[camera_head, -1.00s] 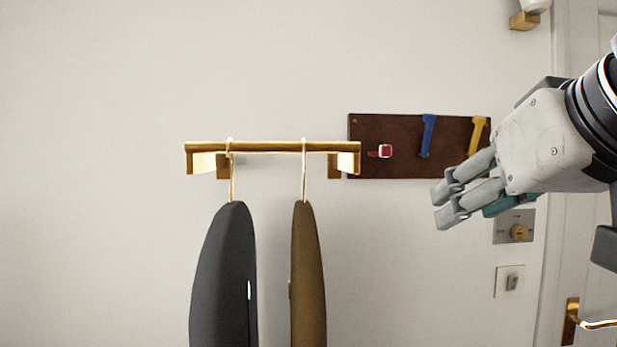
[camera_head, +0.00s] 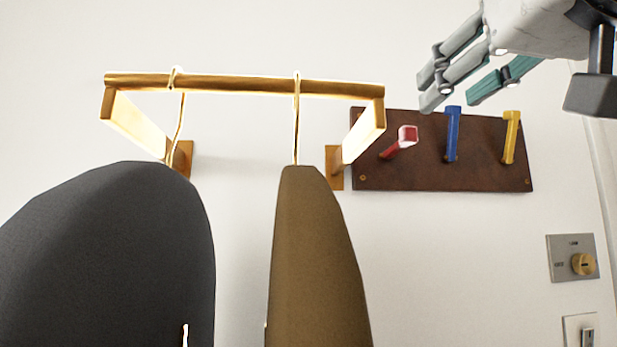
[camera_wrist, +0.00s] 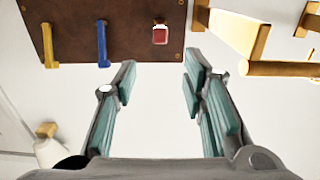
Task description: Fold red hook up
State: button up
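The red hook (camera_head: 401,141) is on the left part of the dark brown wall board (camera_head: 430,178) and sticks out from it toward the camera, folded down. In the wrist view the red hook (camera_wrist: 160,34) appears end-on near the top, ahead of the space between my fingers. The blue hook (camera_head: 452,135) and the yellow hook (camera_head: 511,137) stand upright along the board to its right. My gripper (camera_head: 455,98) is at the upper right in the head view, above and in front of the board. It is open and empty in the wrist view (camera_wrist: 160,75), apart from the hook.
A brass rail (camera_head: 245,84) juts from the wall left of the board. A dark garment (camera_head: 120,255) and a brown garment (camera_head: 315,265) hang from it. A wall switch plate (camera_head: 572,258) is at the lower right. The wall below the board is clear.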

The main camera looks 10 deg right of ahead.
aim_at(411, 127)
jog(key=w, duration=1.2)
jog(key=shift+w, duration=0.25)
grip_shut()
